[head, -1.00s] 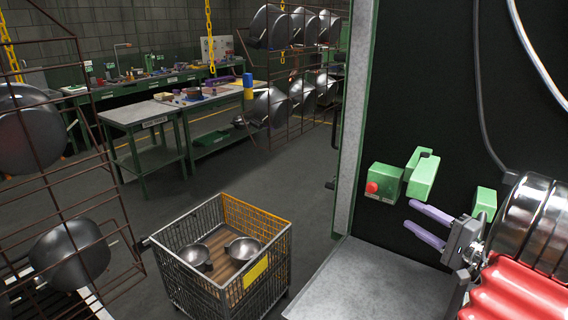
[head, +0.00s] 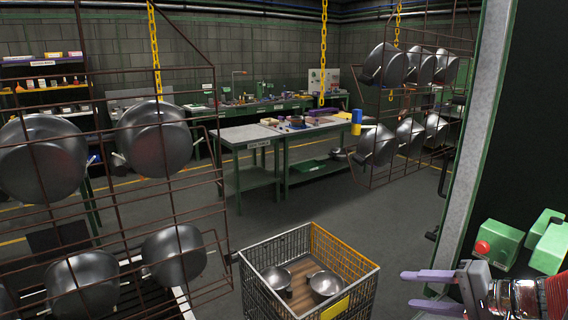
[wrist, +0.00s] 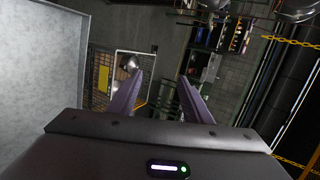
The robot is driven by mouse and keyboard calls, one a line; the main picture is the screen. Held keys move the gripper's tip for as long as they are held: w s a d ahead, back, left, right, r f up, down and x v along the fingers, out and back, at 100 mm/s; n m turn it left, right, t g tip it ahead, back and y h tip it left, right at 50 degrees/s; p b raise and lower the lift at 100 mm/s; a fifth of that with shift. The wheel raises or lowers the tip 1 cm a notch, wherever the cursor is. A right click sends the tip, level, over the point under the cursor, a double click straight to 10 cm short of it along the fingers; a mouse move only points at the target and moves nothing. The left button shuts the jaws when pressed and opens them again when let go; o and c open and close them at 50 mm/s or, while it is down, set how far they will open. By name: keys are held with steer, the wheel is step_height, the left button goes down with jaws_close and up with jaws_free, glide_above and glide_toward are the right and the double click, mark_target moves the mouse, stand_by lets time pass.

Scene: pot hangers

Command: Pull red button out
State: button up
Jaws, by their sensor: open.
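The red button (head: 483,247) sits on the left face of a green box (head: 500,245) on the dark panel at the right of the head view. My gripper (head: 404,289) is in the lower right of the head view, below and to the left of the button. Its two purple fingers are apart, with nothing between them, and point left, away from the panel. In the wrist view the open gripper (wrist: 158,98) faces the room, with the wire basket (wrist: 98,75) beyond the fingers. The button does not show in the wrist view.
A wire basket (head: 371,285) holding two metal bowls stands on the floor, left of my gripper. Racks with hanging pots (head: 155,140) stand at left and back right. A green handle (head: 550,248) is right of the button box. A grey panel edge (head: 468,150) stands behind.

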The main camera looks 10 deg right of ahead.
steer(key=s+a+n+g+h, duration=0.2)
steer(key=s+a+n, duration=0.3)
steer(key=a, duration=0.5)
steer(key=s+a+n+g+h, duration=0.2)
steer(key=s+a+n+h, duration=0.3)
steer(key=s+a, duration=0.3)
steer(key=shift+s+a+n+h, duration=0.15)
steer(key=shift+a+n+h, duration=0.15)
steer(key=shift+a, duration=1)
